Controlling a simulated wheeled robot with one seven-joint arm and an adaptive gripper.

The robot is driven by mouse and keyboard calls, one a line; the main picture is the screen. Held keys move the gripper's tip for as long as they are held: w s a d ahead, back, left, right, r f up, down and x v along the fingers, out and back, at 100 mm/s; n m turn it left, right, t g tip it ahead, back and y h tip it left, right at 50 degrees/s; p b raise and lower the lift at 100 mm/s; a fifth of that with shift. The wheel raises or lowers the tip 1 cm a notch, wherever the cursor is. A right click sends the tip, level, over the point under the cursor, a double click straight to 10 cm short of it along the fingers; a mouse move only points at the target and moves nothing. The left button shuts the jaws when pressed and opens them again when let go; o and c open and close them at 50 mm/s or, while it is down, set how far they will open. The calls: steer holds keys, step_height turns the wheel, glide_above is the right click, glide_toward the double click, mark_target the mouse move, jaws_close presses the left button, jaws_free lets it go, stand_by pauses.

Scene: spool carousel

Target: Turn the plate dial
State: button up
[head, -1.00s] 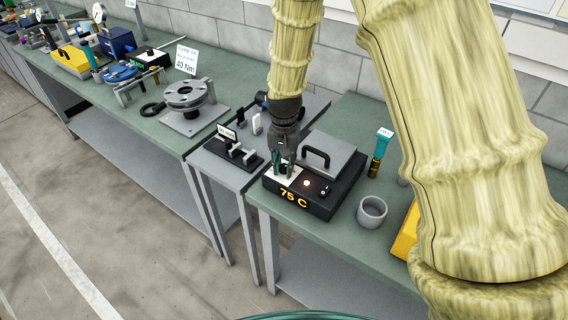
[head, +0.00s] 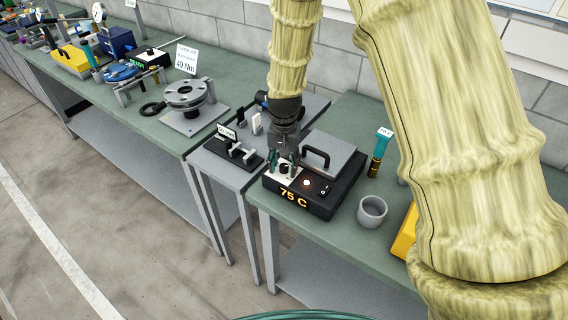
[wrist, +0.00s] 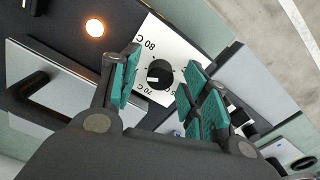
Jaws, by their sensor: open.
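The plate dial (wrist: 160,75) is a round black knob with a white mark, on a white scale plate (wrist: 152,40) printed with temperatures such as 70 C and 80 C. It belongs to a black hot plate box (head: 325,208) whose display reads "75 C". My gripper (wrist: 158,88) has teal-padded fingers, which stand apart on either side of the dial in the wrist view. I cannot tell whether a finger touches the dial. In the head view my gripper (head: 284,165) is over the front left of the box and partly hides the dial.
A lit round lamp (head: 307,183) and a black switch (head: 324,190) sit beside the dial. A grey plate with a black handle (head: 316,156) lies behind. A grey cup (head: 372,211) and a teal-topped probe (head: 380,150) stand to the right. A clamp fixture (head: 233,153) is to the left.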

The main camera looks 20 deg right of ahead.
mark_target(284, 165)
step_height(284, 165, up, 12)
stand_by(0.7)
stand_by(0.4)
